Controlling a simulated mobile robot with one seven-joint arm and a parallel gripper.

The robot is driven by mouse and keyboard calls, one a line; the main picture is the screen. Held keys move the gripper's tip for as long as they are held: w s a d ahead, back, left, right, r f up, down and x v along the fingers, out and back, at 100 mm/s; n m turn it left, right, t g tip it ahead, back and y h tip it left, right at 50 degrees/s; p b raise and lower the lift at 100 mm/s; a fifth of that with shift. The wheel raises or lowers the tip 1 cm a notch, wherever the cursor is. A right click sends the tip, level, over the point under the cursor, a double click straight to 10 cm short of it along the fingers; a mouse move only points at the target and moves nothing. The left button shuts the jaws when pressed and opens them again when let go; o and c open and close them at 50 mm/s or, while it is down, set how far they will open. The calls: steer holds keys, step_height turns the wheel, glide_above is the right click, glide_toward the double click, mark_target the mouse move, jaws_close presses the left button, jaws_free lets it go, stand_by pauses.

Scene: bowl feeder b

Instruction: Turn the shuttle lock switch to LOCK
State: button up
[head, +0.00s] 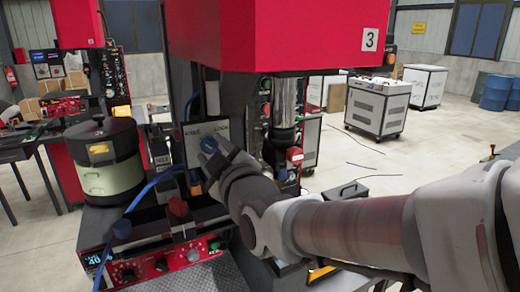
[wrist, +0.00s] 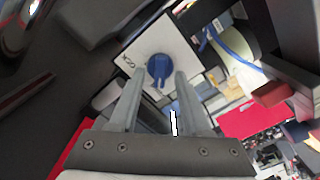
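The switch is a blue knob (wrist: 159,68) on a white label plate (wrist: 158,42), seen in the wrist view with part of the lettering readable. My gripper (head: 207,160) points at the plate. In the wrist view its two fingers (wrist: 160,76) are apart, one on each side of the knob, with narrow gaps visible. I cannot tell whether the fingertips reach around the knob or stop short of it.
A black-lidded pot (head: 106,158) stands left of the plate, and a blue cable (head: 143,192) runs below it. A red control box (head: 160,265) is at the lower front. A red housing marked 3 (head: 270,35) hangs above.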

jaws_close()
steer(key=shift+f+m+b, duration=0.15)
steer(key=shift+m+b, duration=0.25)
steer(key=shift+b, duration=0.35)
steer(key=m+b, duration=0.2)
steer(key=b, duration=0.2)
steer(key=shift+d+f+m, duration=0.1)
steer(key=shift+f+m, duration=0.05)
steer(key=shift+m, duration=0.25)
steer(key=m+b, duration=0.5)
steer(key=b, duration=0.2)
steer(key=shift+w+m+b, duration=0.1)
steer(key=shift+m+b, duration=0.2)
steer(key=m+b, duration=0.4)
steer(key=shift+d, duration=0.15)
steer(key=m+b, duration=0.1)
steer(key=m, duration=0.1)
steer(key=m+b, duration=0.1)
steer(key=m, duration=0.1)
steer(key=shift+w+r+m+b, duration=0.1)
steer(key=shift+r+m+b, duration=0.1)
steer(key=shift+m+b, duration=0.15)
